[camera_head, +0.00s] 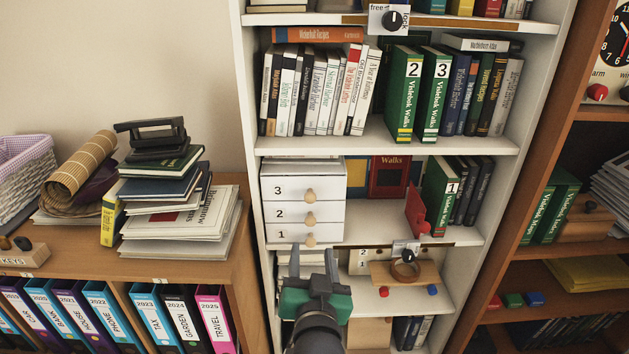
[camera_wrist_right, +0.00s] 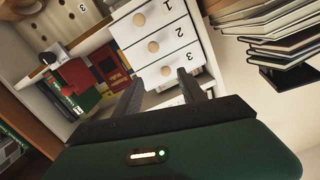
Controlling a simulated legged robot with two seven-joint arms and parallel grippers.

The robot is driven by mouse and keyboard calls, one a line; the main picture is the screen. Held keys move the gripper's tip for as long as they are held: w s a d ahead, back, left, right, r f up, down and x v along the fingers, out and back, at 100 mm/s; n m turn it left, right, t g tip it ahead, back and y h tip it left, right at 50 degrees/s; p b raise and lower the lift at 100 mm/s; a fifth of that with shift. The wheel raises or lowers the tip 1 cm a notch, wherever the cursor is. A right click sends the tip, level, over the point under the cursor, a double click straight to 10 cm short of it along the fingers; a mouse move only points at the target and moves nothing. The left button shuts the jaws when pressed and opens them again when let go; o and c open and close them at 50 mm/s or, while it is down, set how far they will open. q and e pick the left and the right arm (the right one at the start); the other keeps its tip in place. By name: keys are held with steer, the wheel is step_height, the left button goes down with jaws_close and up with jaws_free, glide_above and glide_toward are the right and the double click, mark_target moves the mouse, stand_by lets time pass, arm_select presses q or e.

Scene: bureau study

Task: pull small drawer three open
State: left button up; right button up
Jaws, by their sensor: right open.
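A small white drawer unit (camera_head: 335,190) stands on a middle shelf of the white bookcase. Its three drawers each have a round wooden knob and look shut. Small drawer three (camera_head: 279,191) is the top one; its knob (camera_head: 310,195) sits right of the number. My right gripper (camera_head: 315,262) is open and empty, in front of and below the unit in the head view. In the right wrist view, the picture is turned over: drawer three (camera_wrist_right: 188,57) and its knob (camera_wrist_right: 167,70) show between and just beyond the finger tips (camera_wrist_right: 160,83), apart from them. My left gripper is not in view.
Beside the unit are a red Walks book (camera_head: 389,178), a red bookend (camera_head: 416,210) and green book 1 (camera_head: 439,195). Below are a wooden stand with a ring (camera_head: 404,270) and red and blue blocks. A book stack (camera_head: 180,215) lies on the left cabinet.

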steer(key=r, duration=0.2)
steer(key=p, duration=0.2)
glide_toward(310, 200)
steer(key=shift+m+t+h, duration=0.3)
steer(key=shift+t, duration=0.1)
steer(key=w, duration=0.3)
steer(key=w+f, duration=0.1)
steer(key=shift+w+a, duration=0.35)
steer(key=shift+w, duration=0.05)
steer(key=w, duration=0.4)
steer(key=shift+w+d+r+p, duration=0.15)
steer(key=shift+w+d+p, duration=0.15)
steer(key=shift+p, duration=0.1)
steer(key=shift+w, duration=0.25)
steer(key=shift+w+a, duration=0.15)
steer(key=shift+w, duration=0.2)
steer(key=c, duration=0.4)
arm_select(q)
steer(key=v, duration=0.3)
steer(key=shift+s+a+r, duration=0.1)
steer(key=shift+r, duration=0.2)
arm_select(e)
jaws_close()
